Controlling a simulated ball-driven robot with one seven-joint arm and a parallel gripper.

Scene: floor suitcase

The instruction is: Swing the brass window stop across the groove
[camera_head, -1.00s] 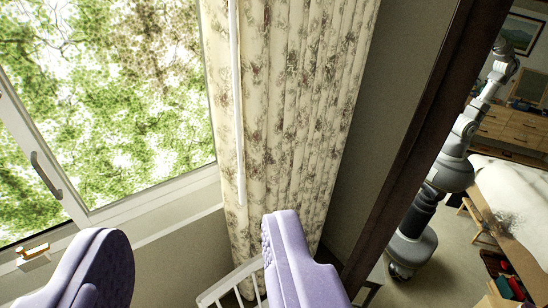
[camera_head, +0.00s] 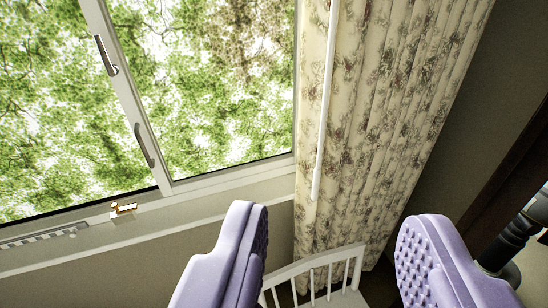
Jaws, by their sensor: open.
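The brass window stop (camera_head: 123,209) is a small gold piece on a pale block on the sill, left of centre in the picture, just below the sliding window frame. A thin dark line (camera_head: 75,207), which looks like the groove, runs along the bottom of the left pane beside it. I cannot tell whether the stop lies across it. My gripper (camera_head: 335,218) is open and empty. Its two lavender padded fingers are wide apart in the lower part of the view, to the right of the stop and not touching it.
Two dark handles (camera_head: 144,146) are on the window frames. A floral curtain (camera_head: 375,130) with a white rod (camera_head: 325,110) hangs right of the window. A white chair (camera_head: 318,276) stands below, behind the fingers. A dark-framed mirror (camera_head: 512,160) is at the right edge.

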